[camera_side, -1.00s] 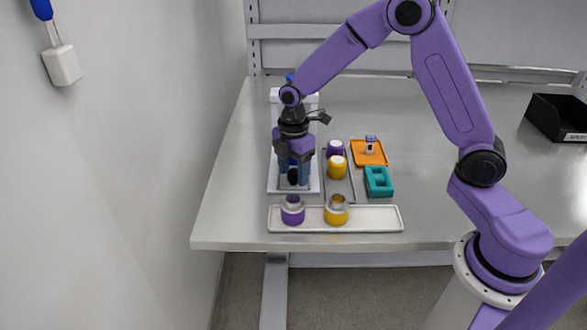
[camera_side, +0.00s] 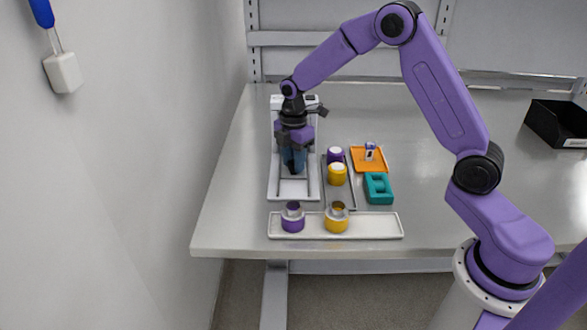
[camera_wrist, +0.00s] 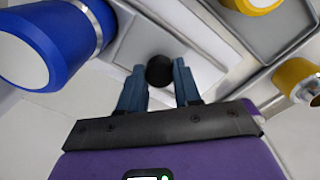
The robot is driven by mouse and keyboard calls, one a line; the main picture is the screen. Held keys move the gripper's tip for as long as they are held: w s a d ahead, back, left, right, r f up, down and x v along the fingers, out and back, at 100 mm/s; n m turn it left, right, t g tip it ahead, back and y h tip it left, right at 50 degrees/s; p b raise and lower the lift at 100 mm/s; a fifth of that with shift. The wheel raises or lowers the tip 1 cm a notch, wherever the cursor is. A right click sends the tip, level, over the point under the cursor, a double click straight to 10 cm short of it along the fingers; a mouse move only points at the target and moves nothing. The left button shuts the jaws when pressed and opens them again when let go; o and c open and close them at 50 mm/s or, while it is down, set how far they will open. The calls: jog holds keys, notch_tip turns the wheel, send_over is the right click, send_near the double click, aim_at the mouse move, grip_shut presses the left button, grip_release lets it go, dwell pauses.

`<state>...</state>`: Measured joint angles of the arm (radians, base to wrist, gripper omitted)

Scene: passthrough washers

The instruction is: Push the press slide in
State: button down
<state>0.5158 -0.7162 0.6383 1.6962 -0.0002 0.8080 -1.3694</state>
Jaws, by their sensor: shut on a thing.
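The white press (camera_side: 315,185) stands at the left of the table, with its long base running toward the front. My gripper (camera_side: 294,167) points down over this base, in front of the press's upright part. In the wrist view, my gripper (camera_wrist: 160,82) has its two blue fingers on either side of a round black knob (camera_wrist: 160,70), shut on it. I take the knob to be the press slide's handle. In the side view the fingers and arm hide the knob and most of the slide.
A white tray (camera_side: 375,226) in front holds a purple and a yellow cup-like part. A grey tray (camera_side: 340,200) with yellow and purple pieces, an orange tray (camera_side: 378,164) and a teal block (camera_side: 378,188) lie right. A blue cylinder (camera_wrist: 75,30) is close in the wrist view.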

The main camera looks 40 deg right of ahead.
jog(key=shift+w+d, duration=0.25)
jog(key=c, duration=0.8)
grip_release()
notch_tip(320, 180, up, 18)
jog(key=shift+f, duration=0.25)
